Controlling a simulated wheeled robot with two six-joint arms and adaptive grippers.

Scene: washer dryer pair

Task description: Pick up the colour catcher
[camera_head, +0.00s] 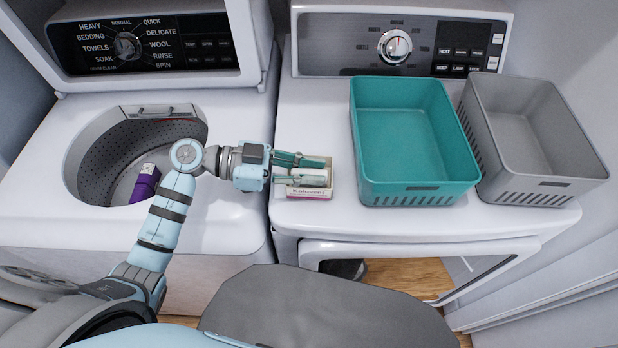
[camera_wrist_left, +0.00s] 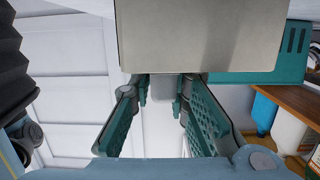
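A small white box (camera_head: 312,192) with dark lettering on its front lies near the left edge of the dryer top; it may be the colour catcher, but I cannot read the label surely. My left gripper (camera_head: 318,171) reaches over it from the left, fingers apart. In the left wrist view a plain beige box face (camera_wrist_left: 200,35) fills the top, at the tips of the parted fingers (camera_wrist_left: 165,90). I cannot tell whether they touch it. My right gripper is in neither view.
A teal basket (camera_head: 415,189) stands right of the box, with a grey basket (camera_head: 535,192) beyond it. A purple item (camera_head: 144,186) lies in the open washer drum (camera_head: 98,150) at left. Control panels rise behind both machines. The dryer front (camera_head: 420,248) is open below.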

